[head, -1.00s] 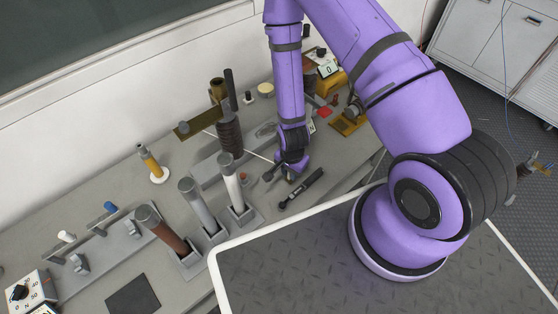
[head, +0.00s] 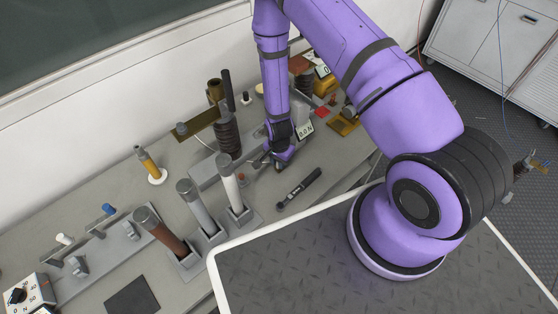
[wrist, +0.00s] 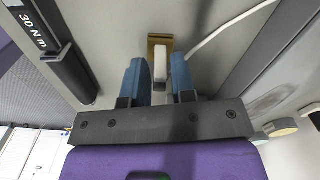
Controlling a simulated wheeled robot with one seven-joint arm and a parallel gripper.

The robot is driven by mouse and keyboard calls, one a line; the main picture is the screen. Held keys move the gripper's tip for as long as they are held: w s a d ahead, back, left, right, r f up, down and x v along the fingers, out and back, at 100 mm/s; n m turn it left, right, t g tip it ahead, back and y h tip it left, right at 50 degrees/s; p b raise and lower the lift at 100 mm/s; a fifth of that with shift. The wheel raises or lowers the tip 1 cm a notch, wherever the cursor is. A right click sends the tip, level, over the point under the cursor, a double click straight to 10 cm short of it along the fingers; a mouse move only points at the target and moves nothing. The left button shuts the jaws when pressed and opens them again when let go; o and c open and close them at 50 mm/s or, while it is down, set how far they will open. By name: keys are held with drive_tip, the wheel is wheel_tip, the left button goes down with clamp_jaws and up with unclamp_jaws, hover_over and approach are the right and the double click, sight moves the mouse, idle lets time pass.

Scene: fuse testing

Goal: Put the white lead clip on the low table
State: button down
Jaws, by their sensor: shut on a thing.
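The white lead clip (wrist: 160,66) shows in the wrist view as a small white body with a brass part (wrist: 160,43) at its far end. My gripper (wrist: 161,80) has its two blue fingers on either side of it and is shut on it. A white lead (wrist: 212,35) runs off to the upper right beside it. In the head view my gripper (head: 280,165) is low over the grey bench, and the clip is hidden by it. I cannot pick out a low table in these views.
A torque wrench (head: 298,188) lies on the bench (head: 255,250) beside my gripper. Three fuse-like cylinders stand in holders, including a white one (head: 230,182). A ribbed dark insulator (head: 227,135) and a brass plate stand behind. A small display (head: 306,130) is to the right.

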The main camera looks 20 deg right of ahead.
drive_tip(key=c, duration=0.9)
unclamp_jaws()
drive_tip(key=shift+c, duration=0.2)
wheel_tip(320, 180, up, 42)
drive_tip(key=d+n+t, duration=0.2)
drive_tip(key=n, duration=0.3)
drive_tip(key=s+d+r+n+t, duration=0.1)
drive_tip(key=s+d+r+n, duration=0.1)
drive_tip(key=s+r, duration=0.8)
drive_tip(key=s+d+r+n+t, duration=0.2)
drive_tip(key=s+d+r+n, duration=0.1)
drive_tip(key=s+r, duration=0.7)
drive_tip(key=shift+s+n, duration=0.6)
drive_tip(key=shift+n, duration=0.1)
